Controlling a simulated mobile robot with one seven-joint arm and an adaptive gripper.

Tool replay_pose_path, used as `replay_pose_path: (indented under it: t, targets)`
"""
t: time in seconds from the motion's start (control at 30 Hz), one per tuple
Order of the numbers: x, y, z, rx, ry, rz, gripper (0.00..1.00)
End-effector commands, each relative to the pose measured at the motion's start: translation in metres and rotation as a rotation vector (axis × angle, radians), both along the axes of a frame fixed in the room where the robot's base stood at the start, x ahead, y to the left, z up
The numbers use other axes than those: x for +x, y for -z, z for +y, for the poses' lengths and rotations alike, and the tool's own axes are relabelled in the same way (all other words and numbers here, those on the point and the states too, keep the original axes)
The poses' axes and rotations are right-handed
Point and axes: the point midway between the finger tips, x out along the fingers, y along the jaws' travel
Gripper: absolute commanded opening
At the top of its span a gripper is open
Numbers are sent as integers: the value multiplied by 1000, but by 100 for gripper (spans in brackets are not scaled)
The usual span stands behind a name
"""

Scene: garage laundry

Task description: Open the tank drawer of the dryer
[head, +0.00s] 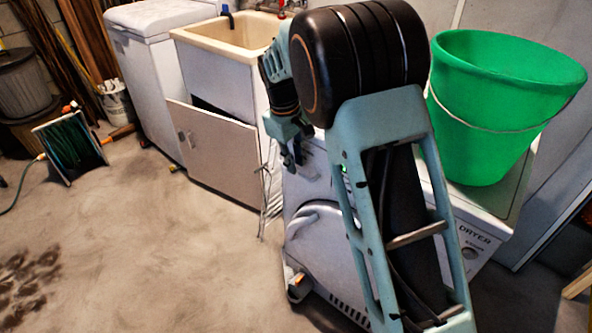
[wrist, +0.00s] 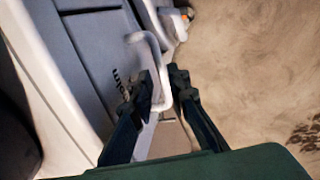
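The white dryer (head: 480,237) stands at the right, partly hidden behind my arm, with the word DRYER on its panel. Its front shows a curved white part (head: 312,222), and I cannot tell which part is the tank drawer. My gripper (head: 291,160) is beside the upper left of the dryer's front, pointing down. In the wrist view, the two dark fingers of my gripper (wrist: 161,78) are apart. A white loop-shaped part (wrist: 158,47) runs between and beyond them. I cannot tell whether the fingers touch it. Grey panel with lettering (wrist: 92,55) lies to the left.
A green bucket (head: 495,105) stands on the dryer. A beige sink (head: 228,42) over a white cabinet (head: 213,150) with its door ajar is behind my gripper. A hose reel (head: 70,147) stands at the left.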

Motion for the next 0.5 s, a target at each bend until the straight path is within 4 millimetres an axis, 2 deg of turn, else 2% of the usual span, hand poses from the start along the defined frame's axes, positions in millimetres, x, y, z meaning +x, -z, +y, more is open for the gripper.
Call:
replay_pose_path:
  t: [0.03,0.2,0.5]
  targets:
    - [1,9,-1,0,0,1,16]
    - [3,20,-2,1,0,0,16]
    - [3,22,-2,1,0,-1,16]
